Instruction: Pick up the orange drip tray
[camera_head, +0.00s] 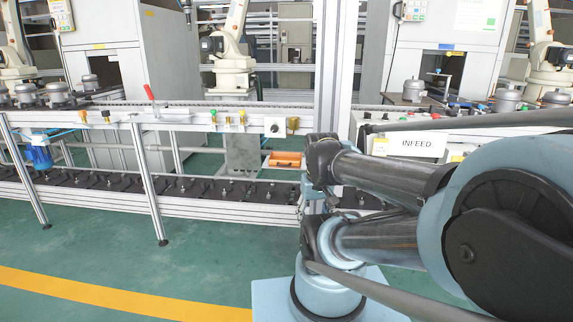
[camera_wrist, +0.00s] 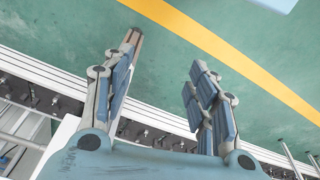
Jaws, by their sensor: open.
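The orange drip tray (camera_head: 285,160) shows in the head view, under the upper conveyor and above the lower rail, just left of my arm. Its right end is close to my arm in the picture. My gripper (camera_wrist: 162,62) shows in the wrist view with its two fingers spread wide apart and nothing between them. Green floor shows between the fingers. The tray is not visible in the wrist view, and my gripper's fingers are not visible in the head view.
An upper conveyor (camera_head: 190,118) runs across, with a lower rail (camera_head: 180,205) below it and slanted metal legs (camera_head: 148,185). The green floor (camera_head: 120,250) in front is clear, crossed by a yellow line (camera_head: 90,292).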

